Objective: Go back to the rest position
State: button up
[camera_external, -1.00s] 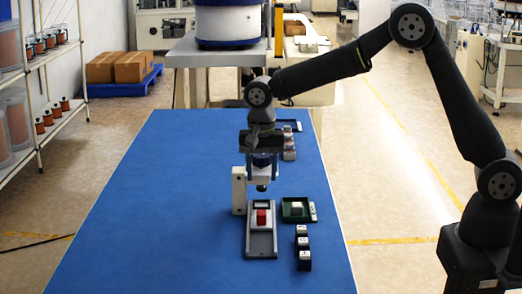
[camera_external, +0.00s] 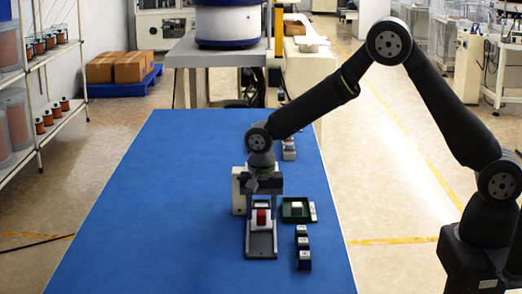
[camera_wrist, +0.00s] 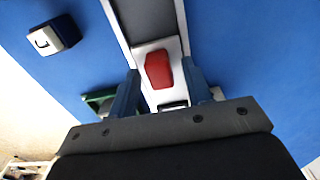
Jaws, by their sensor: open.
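My gripper (camera_external: 264,212) is low over the blue table, at the white and grey fixture (camera_external: 261,243). A red block (camera_external: 263,217) sits on the white part of the fixture, between or just beyond my fingers in the external view. In the wrist view the red block (camera_wrist: 158,69) lies ahead of my two fingers (camera_wrist: 160,92), which stand apart on either side of the white part. I cannot tell whether the fingers touch the white part. My own wrist hides part of the fixture's post.
A green tray (camera_external: 285,217) with a light block in it stands right of the fixture. Small dark blocks (camera_external: 304,261) with white tops stand in front of it. More small parts (camera_external: 289,152) lie farther back. The left of the blue table (camera_external: 150,220) is clear.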

jog(key=shift+r, duration=0.1)
jog(key=shift+w+r, duration=0.15)
jog(key=shift+r, duration=0.15)
notch_tip(320, 180, up, 17)
notch_tip(320, 180, down, 18)
jog(key=shift+r, duration=0.1)
jog(key=s, duration=0.3)
jog(key=shift+s, duration=0.2)
notch_tip(320, 180, up, 17)
jog(key=n, duration=1.3)
jog(key=shift+n, duration=0.4)
